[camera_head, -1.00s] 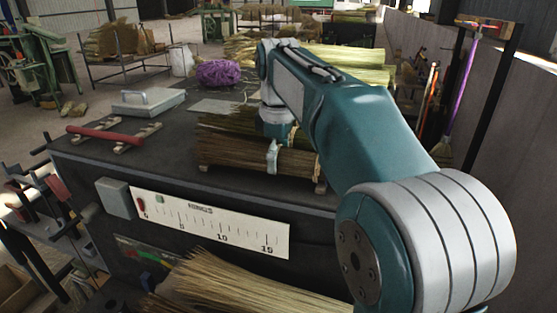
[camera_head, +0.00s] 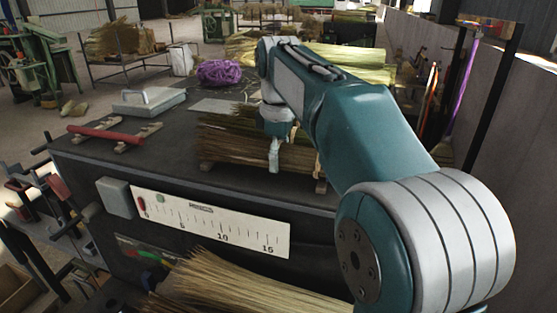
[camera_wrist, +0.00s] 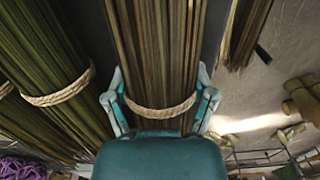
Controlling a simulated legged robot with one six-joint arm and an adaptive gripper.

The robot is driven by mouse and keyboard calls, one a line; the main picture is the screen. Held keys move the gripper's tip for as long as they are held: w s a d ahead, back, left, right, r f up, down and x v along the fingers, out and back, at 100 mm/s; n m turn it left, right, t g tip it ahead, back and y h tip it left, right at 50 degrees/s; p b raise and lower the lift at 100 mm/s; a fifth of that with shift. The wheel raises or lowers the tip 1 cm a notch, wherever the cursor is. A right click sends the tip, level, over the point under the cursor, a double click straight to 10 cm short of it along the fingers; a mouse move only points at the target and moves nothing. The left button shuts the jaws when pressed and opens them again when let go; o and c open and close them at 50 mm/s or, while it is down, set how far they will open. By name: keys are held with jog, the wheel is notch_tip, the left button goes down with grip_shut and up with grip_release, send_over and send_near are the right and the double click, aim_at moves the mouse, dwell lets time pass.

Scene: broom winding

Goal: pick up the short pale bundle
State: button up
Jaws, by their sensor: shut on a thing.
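A brown-tan straw bundle with a twine band (camera_wrist: 155,40) runs between my gripper's two fingers in the wrist view. My gripper (camera_wrist: 160,88) is shut on it, one finger along each side. In the head view my gripper (camera_head: 274,155) sits at the bundle (camera_head: 228,135) on the dark bench top; my arm hides its right part. The held bundle looks brown rather than clearly pale. A paler, straw-coloured bundle (camera_head: 235,280) lies low at the front of the bench, partly cut off by the frame.
Greener bundles (camera_wrist: 50,65) lie left of the held one in the wrist view, and another bundle (camera_wrist: 243,35) lies right. The bench (camera_head: 110,165) carries a grey lidded box (camera_head: 148,101), a red-handled tool (camera_head: 92,132) and purple twine (camera_head: 218,72). A grey wall (camera_head: 510,150) stands right.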

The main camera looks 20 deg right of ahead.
notch_tip(320, 180, up, 9)
dwell(0.5)
jog(key=shift+r, duration=0.1)
dwell(0.7)
